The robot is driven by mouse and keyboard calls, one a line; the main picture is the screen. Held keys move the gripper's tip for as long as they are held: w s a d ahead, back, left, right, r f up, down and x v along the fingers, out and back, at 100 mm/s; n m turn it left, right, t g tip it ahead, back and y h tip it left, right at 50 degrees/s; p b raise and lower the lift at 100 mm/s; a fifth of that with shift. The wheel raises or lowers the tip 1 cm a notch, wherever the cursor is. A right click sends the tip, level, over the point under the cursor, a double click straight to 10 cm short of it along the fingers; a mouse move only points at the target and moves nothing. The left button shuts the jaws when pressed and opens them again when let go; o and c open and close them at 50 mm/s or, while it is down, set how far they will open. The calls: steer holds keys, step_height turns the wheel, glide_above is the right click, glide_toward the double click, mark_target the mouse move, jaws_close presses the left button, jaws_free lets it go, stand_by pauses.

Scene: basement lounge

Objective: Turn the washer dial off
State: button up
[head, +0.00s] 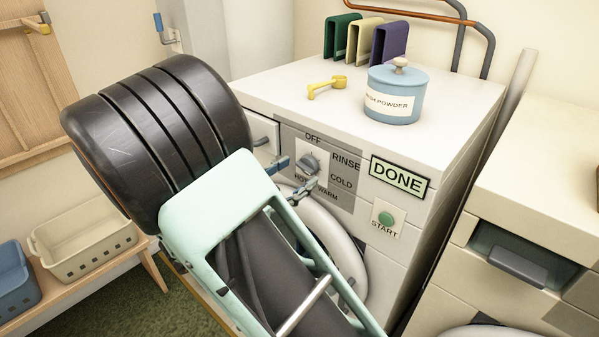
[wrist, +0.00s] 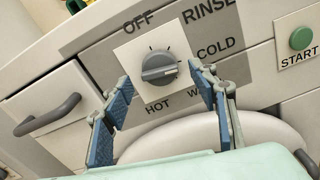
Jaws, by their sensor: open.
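The washer dial (wrist: 159,69) is a round grey knob on a white square plate, with OFF, RINSE, COLD, WARM and HOT printed around it. Its raised ridge lies nearly level in the wrist view, across the line towards OFF; which end is the pointer I cannot tell. The dial also shows in the head view (head: 308,164), on the front of the white washer (head: 275,88). My gripper (wrist: 161,78) is open, its blue-padded fingertips on either side of the dial in the picture. In the head view my gripper (head: 290,177) is close to the panel; contact is unclear.
A green START button (head: 386,218) and a DONE sign (head: 398,179) are right of the dial. A drawer with a grey handle (wrist: 48,115) is to its left. The round door bulges below.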

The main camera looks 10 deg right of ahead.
steer(key=shift+x, duration=1)
steer(key=shift+c, duration=0.2)
steer(key=c, duration=1.2)
steer(key=shift+o, duration=0.2)
steer(key=shift+r+p, duration=0.1)
steer(key=shift+p, duration=0.3)
